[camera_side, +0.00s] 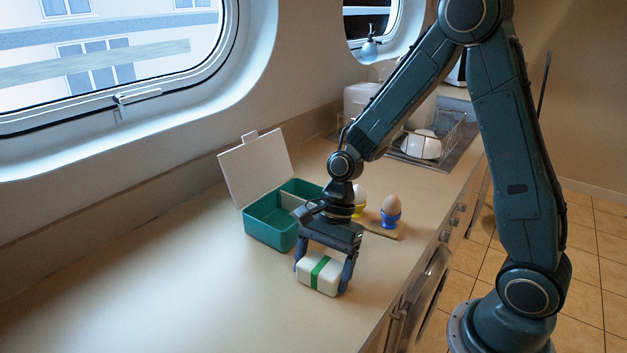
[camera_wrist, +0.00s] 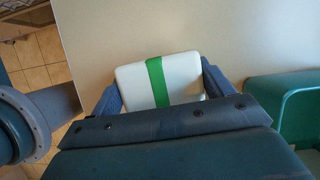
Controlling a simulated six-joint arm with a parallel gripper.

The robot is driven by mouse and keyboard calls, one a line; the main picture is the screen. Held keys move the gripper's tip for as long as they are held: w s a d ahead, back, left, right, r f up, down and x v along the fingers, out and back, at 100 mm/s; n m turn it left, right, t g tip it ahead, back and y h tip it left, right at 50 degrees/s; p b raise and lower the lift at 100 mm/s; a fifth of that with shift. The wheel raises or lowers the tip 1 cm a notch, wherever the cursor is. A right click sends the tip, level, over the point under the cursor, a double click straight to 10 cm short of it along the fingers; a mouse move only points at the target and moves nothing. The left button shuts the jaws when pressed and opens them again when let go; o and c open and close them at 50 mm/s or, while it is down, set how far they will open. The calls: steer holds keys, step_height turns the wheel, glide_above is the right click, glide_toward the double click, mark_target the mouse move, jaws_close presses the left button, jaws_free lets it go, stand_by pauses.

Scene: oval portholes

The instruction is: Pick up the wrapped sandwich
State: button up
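The wrapped sandwich (camera_side: 321,273) is a white block with rounded edges and a green band around its middle. It also shows in the wrist view (camera_wrist: 183,78), between my gripper's two fingers. My gripper (camera_side: 325,272) points down over it, one finger against each end. I see no gap between the fingers and the sandwich in either view. The sandwich is at the counter surface or just above it; I cannot tell whether its underside touches. The gripper body hides its near edge in the wrist view.
A green lunchbox (camera_side: 269,229) with compartments stands open just behind my gripper, its white lid (camera_side: 256,168) raised. Egg cups with eggs (camera_side: 391,210) stand on a small board to the right. A dish rack (camera_side: 440,140) is further back. The counter (camera_side: 150,290) is clear at left.

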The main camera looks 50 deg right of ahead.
mark_target(321, 263)
steer(key=shift+c, duration=1.2)
steer(key=shift+r, duration=0.1)
step_height(321, 263, up, 20)
steer(key=shift+w, duration=0.1)
stand_by(0.3)
